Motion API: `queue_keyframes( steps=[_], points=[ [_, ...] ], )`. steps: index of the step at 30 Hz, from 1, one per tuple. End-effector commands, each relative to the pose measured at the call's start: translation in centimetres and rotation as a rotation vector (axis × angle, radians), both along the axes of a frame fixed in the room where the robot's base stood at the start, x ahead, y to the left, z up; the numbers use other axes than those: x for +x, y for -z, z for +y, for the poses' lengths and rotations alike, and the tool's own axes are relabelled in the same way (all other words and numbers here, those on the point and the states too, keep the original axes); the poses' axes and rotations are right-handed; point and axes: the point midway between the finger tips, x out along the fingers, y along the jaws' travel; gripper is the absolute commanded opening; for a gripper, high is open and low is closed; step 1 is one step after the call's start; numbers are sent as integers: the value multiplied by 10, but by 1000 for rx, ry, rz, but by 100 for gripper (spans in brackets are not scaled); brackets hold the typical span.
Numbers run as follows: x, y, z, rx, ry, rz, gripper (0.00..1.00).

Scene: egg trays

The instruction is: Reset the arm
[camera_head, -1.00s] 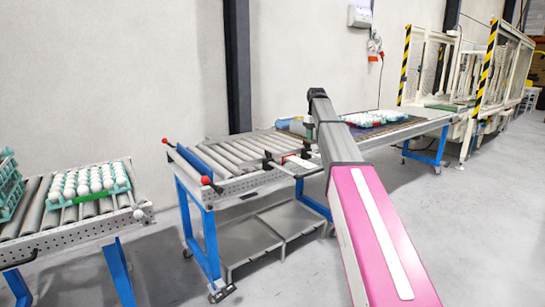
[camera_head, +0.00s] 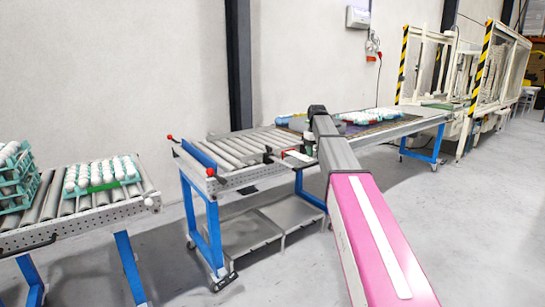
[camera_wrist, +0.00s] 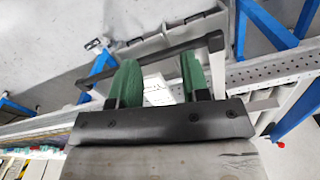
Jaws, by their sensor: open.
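My gripper (camera_wrist: 160,82) shows in the wrist view with two green fingers spread apart and nothing between them. Behind the fingers lie a dark handle bar and a white label on the roller table below. In the head view my pink and grey arm reaches forward, its far end over the middle roller table (camera_head: 215,170). The gripper itself is mostly hidden there behind my arm.
A teal tray of white eggs (camera_head: 102,184) lies on the left roller conveyor (camera_head: 75,228), beside stacked teal trays (camera_head: 18,190). More filled trays (camera_head: 371,118) sit on the far table. Striped machine frames (camera_head: 481,70) stand at the right. Floor between left and middle tables is clear.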

Motion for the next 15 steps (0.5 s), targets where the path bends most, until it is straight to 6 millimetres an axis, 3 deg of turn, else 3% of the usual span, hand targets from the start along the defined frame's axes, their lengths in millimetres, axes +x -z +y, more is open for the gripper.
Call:
queue_keyframes(
  steps=[8, 15],
  points=[
    [-49, 79, 0, 0, 64, 2, 42],
    [-124, 176, 0, 0, 158, 3, 42]
  ],
)
